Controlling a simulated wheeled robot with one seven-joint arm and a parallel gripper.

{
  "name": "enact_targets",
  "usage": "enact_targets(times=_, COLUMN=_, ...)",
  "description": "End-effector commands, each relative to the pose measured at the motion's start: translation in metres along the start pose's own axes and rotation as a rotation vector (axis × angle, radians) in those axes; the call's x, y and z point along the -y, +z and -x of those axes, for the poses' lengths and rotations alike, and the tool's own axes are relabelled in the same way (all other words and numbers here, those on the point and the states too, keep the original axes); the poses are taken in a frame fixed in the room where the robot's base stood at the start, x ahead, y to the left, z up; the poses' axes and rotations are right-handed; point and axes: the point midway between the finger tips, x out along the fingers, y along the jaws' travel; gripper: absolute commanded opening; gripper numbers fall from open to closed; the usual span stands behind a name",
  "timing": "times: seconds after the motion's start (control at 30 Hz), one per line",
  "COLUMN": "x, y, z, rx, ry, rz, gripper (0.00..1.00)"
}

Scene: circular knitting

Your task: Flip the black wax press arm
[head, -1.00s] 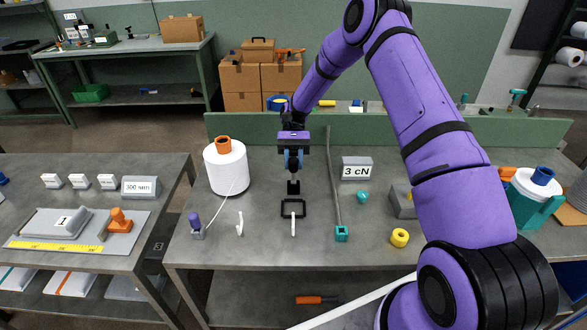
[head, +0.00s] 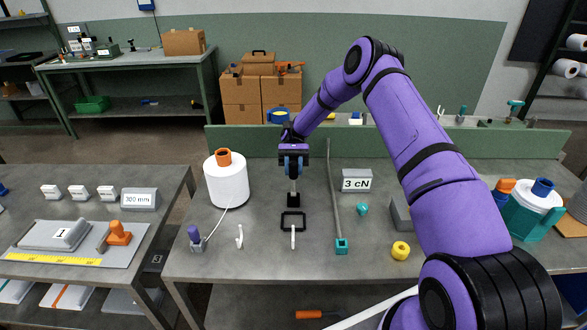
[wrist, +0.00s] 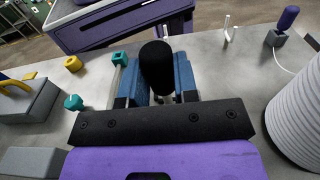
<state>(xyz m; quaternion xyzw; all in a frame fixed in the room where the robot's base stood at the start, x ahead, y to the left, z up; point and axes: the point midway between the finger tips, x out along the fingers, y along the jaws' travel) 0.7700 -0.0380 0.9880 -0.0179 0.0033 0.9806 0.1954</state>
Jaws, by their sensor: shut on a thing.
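My gripper (head: 293,172) stands over the middle of the central table, its blue fingers pointing down. In the wrist view, the fingers (wrist: 160,90) are shut on a black rounded piece (wrist: 157,65), which I take to be the wax press arm. It rises between them and hides part of them. In the head view, a pale rod runs down from the fingers to a small black block (head: 293,199) on the table. I cannot tell how the block joins the held piece. A black square frame (head: 283,221) lies just in front of the block.
A white yarn cone (head: 226,183) stands left of the gripper, and its thread runs to a purple-topped post (head: 195,238). White hooks (head: 239,238) stand in front. A "3 cN" block (head: 357,180) lies behind right.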

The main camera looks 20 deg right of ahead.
Motion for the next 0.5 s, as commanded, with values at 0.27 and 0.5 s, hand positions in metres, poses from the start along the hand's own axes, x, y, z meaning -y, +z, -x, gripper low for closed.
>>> enact_targets(times=0.27, x=-0.0002, y=-0.0009, z=-0.0005, rx=-0.001, ry=0.000, rz=-0.001, gripper=0.54)
enact_targets(times=0.5, x=-0.0002, y=-0.0002, z=-0.0004, rx=-0.001, ry=0.000, rz=-0.001, gripper=0.54)
